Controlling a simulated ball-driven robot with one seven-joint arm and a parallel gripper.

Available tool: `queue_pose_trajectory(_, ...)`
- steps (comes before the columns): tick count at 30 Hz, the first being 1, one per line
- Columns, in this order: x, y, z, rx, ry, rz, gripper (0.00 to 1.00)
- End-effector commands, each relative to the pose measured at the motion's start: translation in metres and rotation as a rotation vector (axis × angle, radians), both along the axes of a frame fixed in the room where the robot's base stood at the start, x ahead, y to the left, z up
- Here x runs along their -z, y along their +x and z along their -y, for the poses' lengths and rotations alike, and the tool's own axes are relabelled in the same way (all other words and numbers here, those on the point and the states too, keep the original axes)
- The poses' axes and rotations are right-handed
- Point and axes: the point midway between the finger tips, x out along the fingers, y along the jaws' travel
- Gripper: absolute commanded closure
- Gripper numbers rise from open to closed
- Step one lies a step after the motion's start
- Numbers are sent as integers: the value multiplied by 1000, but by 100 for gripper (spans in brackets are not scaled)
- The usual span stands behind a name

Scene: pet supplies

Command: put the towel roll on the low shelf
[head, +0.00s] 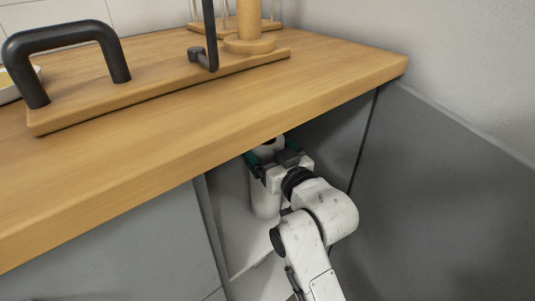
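The towel roll (265,198) is a white upright cylinder with a dark core hole at its top. It is inside the grey compartment under the wooden counter. My gripper (270,157) reaches in from the right front, with its teal fingers on either side of the roll's upper part. Whether the fingers press on the roll or stand slightly apart is too small to tell. The low shelf (247,262) is a pale surface at the bottom of the compartment, partly hidden by my arm. I cannot tell whether the roll's lower end touches it.
The wooden counter (150,140) overhangs close above my gripper. A grey panel (445,190) closes the right side, and a grey front (120,240) the left.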

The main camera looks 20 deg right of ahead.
Motion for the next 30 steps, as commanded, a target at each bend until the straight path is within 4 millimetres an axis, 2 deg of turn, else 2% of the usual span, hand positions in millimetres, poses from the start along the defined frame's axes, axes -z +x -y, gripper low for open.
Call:
queue_pose_trajectory(8,1,0,0,0,0,2,62)
queue_pose_trajectory(9,1,0,0,0,0,1,10)
queue_pose_trajectory(12,0,0,0,0,0,1,1)
queue_pose_trajectory(22,-3,-2,0,0,0,1,0)
queue_pose_trajectory(26,-3,-17,2,0,0,-1,0)
queue_pose_trajectory(30,-3,-42,5,0,0,-2,0)
